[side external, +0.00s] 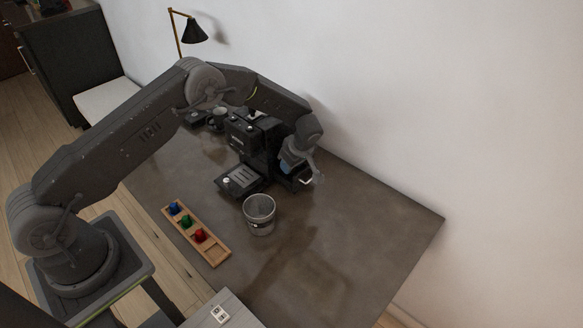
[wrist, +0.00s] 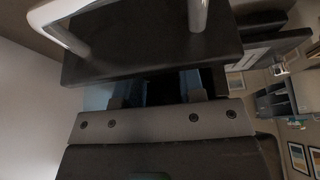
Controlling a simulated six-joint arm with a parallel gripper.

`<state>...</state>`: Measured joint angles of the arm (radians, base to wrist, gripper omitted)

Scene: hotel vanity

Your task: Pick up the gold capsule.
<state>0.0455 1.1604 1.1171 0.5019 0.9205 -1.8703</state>
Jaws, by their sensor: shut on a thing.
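No gold capsule shows in either view. In the side view, a wooden capsule tray (side external: 218,257) holds a blue capsule (side external: 174,208), a green capsule (side external: 186,221) and a red capsule (side external: 199,236); its near end looks empty. My gripper (side external: 299,163) is at the right side of the black coffee machine (side external: 248,137). In the wrist view, my gripper's bluish fingers (wrist: 160,88) stand apart, shut on a dark part. A dark block with a pale looped handle (wrist: 75,38) fills the space close in front and hides the fingertips and the contact.
A grey bucket (side external: 260,215) stands on the table in front of the machine, right of the tray. The white wall is close behind the machine. The table's right side (side external: 375,225) is clear. A black lamp (side external: 194,32) stands at the back left.

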